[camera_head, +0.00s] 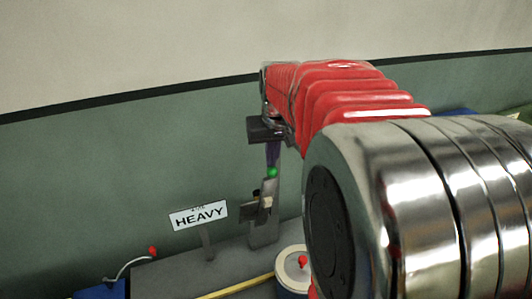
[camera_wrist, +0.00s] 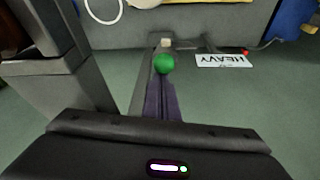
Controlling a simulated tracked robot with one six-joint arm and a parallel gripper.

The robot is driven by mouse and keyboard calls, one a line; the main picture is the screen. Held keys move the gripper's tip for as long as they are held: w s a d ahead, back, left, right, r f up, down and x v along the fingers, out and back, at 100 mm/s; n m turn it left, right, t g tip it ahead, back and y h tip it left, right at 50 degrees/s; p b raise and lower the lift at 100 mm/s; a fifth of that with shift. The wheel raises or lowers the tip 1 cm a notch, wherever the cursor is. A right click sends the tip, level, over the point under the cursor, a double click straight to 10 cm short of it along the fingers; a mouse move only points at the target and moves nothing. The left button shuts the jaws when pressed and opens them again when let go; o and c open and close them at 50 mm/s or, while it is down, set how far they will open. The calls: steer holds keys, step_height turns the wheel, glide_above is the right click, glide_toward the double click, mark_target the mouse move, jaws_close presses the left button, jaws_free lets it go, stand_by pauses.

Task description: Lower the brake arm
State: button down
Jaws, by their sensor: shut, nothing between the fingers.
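The brake arm's green ball knob (camera_head: 272,172) shows beside a grey upright bracket, just under my gripper. The knob also shows in the wrist view (camera_wrist: 164,63). Which way the arm behind it slopes is hard to tell, as my fingers and the bracket cover much of it. My gripper (camera_head: 272,163) points down with its purple fingers together and empty. In the wrist view my gripper (camera_wrist: 163,78) has its fingertips right at the knob. They look close to it or touching it; I cannot tell which.
A white HEAVY sign (camera_head: 199,215) stands left of the bracket on a grey surface (camera_head: 170,275). A white-topped drum (camera_head: 291,258) with a red knob, a yellow rod (camera_head: 235,288) and a blue item (camera_head: 100,290) are at the front. A grey post (camera_wrist: 60,75) stands left in the wrist view.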

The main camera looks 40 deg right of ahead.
stand_by(0.4)
steer(key=v, duration=1.3)
steer(key=shift+r, duration=0.3)
steer(key=shift+s+a, duration=0.1)
steer(key=shift+a, duration=0.05)
steer(key=s+a+f+n, duration=0.1)
steer(key=s+a+f, duration=0.2)
steer(key=a+f, duration=0.2)
steer(key=s+a+f+n+t+y, duration=0.1)
steer(key=s+a+f, duration=0.3)
steer(key=a, duration=0.5)
steer(key=s+a+f+n+t, duration=0.1)
steer(key=s+a+f+n, duration=0.2)
steer(key=a+f, duration=0.3)
steer(key=shift+s+a+f+y, duration=0.25)
steer(key=shift+s+a+y, duration=0.05)
steer(key=shift+s+a, duration=0.45)
steer(key=c, duration=2.5)
jaws_free()
steer(key=shift+c, duration=0.2)
